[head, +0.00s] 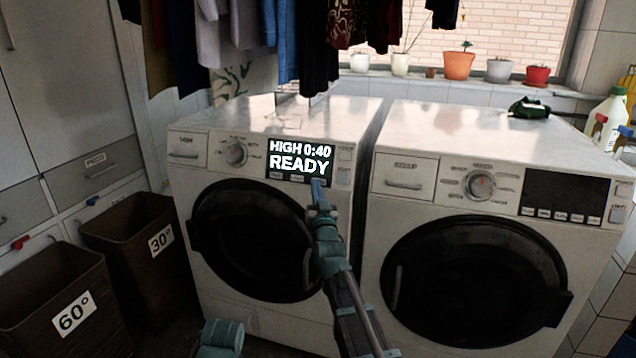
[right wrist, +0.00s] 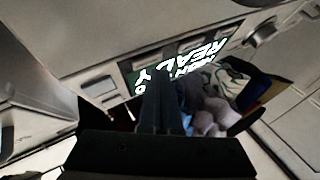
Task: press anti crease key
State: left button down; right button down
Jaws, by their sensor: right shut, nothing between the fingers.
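The left machine's lit display (head: 298,158) reads HIGH 0:40 READY. It also shows, tilted, in the right wrist view (right wrist: 200,70). Small keys (head: 297,178) line the display's lower edge, and two more keys (head: 344,154) sit to its right. Their labels are too small to read, so I cannot tell which is the anti crease key. My right gripper (head: 318,188) is shut and empty, its tip at the display's lower right edge, overlapping the key row. I cannot tell whether it touches a key. In the right wrist view its fingers (right wrist: 162,105) hide part of the panel.
A second machine with a dark display (head: 562,195) stands at right. Brown bins marked 60° (head: 55,290) and 30° (head: 130,240) stand at left. Clothes (head: 300,35) hang above the left machine. A green item (head: 529,108) and bottles (head: 610,115) sit at the right.

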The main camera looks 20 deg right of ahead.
jog(key=shift+w, duration=0.1)
dwell(0.4)
jog(key=shift+w+d+f, duration=0.1)
jog(key=shift+w+d, duration=0.15)
jog(key=shift+w, duration=0.1)
dwell(0.5)
jog(key=shift+s+a, duration=0.25)
jog(key=shift+s, duration=0.2)
jog(key=s+a+r+p, duration=0.2)
jog(key=s+a, duration=0.1)
jog(key=s, duration=0.1)
jog(key=shift+s, duration=0.35)
dwell(0.4)
jog(key=shift+a+r, duration=0.1)
